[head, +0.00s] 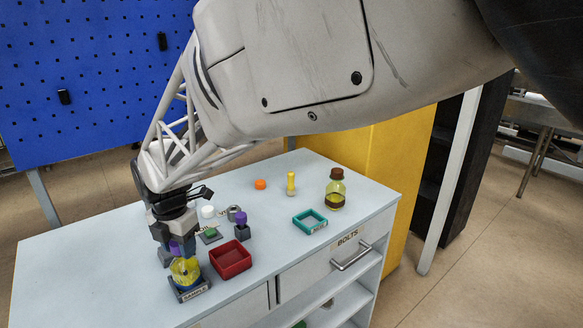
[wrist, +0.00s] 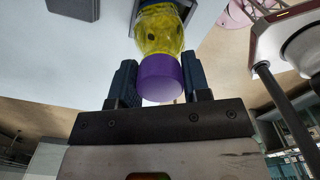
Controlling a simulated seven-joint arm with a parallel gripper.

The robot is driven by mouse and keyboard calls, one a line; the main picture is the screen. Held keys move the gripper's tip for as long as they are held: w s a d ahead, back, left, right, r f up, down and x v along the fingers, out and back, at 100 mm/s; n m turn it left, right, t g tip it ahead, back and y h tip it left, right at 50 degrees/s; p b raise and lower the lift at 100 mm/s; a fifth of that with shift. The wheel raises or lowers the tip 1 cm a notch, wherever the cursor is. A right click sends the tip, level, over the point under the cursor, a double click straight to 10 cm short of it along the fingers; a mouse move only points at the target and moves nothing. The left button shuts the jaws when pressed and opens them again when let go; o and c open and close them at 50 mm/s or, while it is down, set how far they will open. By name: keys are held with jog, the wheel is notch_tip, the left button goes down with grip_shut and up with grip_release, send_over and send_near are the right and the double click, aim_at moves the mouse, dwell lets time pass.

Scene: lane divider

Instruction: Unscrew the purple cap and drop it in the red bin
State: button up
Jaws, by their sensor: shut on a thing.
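The purple cap (wrist: 160,78) sits between the two fingers of my gripper (wrist: 159,72) in the wrist view, and the gripper is shut on it. The cap is against the mouth of a clear yellow jar (wrist: 159,32); whether it is still threaded on cannot be told. In the head view my gripper (head: 177,236) points down over the jar (head: 185,270), with the purple cap (head: 175,249) partly hidden by the fingers. The jar stands in a dark holder (head: 190,294) labelled SAMPLE. The red bin (head: 231,270) is open, right of the jar.
A second purple-topped item (head: 241,219), a green piece (head: 210,233) and a white round piece (head: 208,211) stand close behind the bin. A teal tray (head: 310,230), a brown-capped bottle (head: 336,190), a yellow peg (head: 291,182) and an orange cap (head: 260,184) are farther right. The left tabletop is clear.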

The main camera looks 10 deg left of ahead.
jog(key=o, duration=0.6)
jog(key=shift+m, duration=0.9)
jog(key=shift+m, duration=0.8)
jog(key=shift+m, duration=0.9)
